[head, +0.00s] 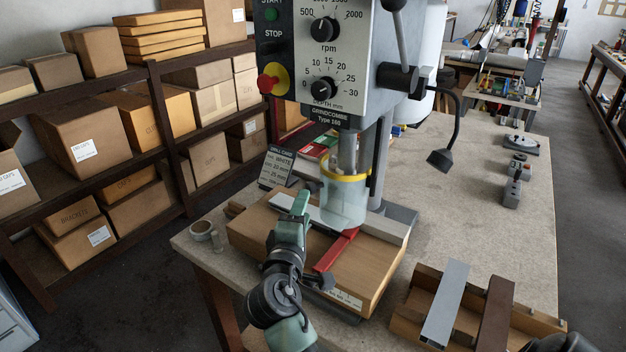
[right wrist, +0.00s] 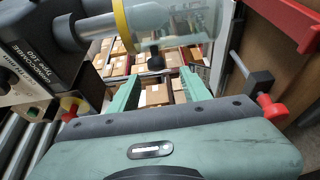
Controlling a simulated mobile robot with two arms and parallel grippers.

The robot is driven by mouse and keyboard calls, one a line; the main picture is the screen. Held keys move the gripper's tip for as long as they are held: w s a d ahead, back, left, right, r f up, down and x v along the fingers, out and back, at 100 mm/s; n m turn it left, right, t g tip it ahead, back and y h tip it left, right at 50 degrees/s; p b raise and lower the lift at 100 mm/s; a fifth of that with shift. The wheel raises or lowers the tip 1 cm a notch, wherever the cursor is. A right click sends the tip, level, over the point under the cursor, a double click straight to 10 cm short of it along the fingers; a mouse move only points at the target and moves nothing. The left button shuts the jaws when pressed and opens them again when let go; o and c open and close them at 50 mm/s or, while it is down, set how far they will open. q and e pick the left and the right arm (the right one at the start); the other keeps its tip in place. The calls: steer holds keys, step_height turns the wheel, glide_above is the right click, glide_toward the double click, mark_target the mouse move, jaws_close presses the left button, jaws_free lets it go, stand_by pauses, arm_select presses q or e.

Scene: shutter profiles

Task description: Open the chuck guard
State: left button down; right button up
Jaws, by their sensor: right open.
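The chuck guard (head: 344,200) is a clear cylinder with a yellow rim, around the spindle under the drill head. It looks closed. It also shows at the top of the right wrist view (right wrist: 172,22). A small black knob (right wrist: 155,63) sits at the guard's edge. My right gripper (head: 300,196) is just left of the guard. In the right wrist view its two green fingers (right wrist: 160,78) are apart, with the knob appearing between and just beyond their tips. I cannot tell whether they touch it.
A wooden block (head: 375,275) with a pale profile and a red lever (head: 337,250) lies below the guard. A job card (head: 289,168) stands behind. A wooden tray (head: 405,318) holds profiles. The bench's right side is mostly clear.

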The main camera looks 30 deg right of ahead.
mark_target(311, 188)
steer(key=x, duration=0.2)
steer(key=p+x, duration=0.1)
steer(key=x, duration=0.2)
steer(key=p+x, duration=0.1)
steer(key=x, duration=0.1)
steer(key=shift+w+d+r, duration=0.1)
steer(key=shift+d+r, duration=0.15)
steer(key=shift+r, duration=0.1)
steer(key=shift+w+d+f+p, duration=0.1)
steer(key=shift+w+d+p, duration=0.15)
steer(key=shift+p, duration=0.05)
steer(key=shift+d, duration=0.1)
jaws_close()
arm_select(q)
steer(key=r, duration=0.1)
steer(key=w+d+r, duration=0.1)
steer(key=shift+r, duration=0.3)
steer(key=shift+s+a, duration=0.2)
steer(key=shift+s, duration=0.05)
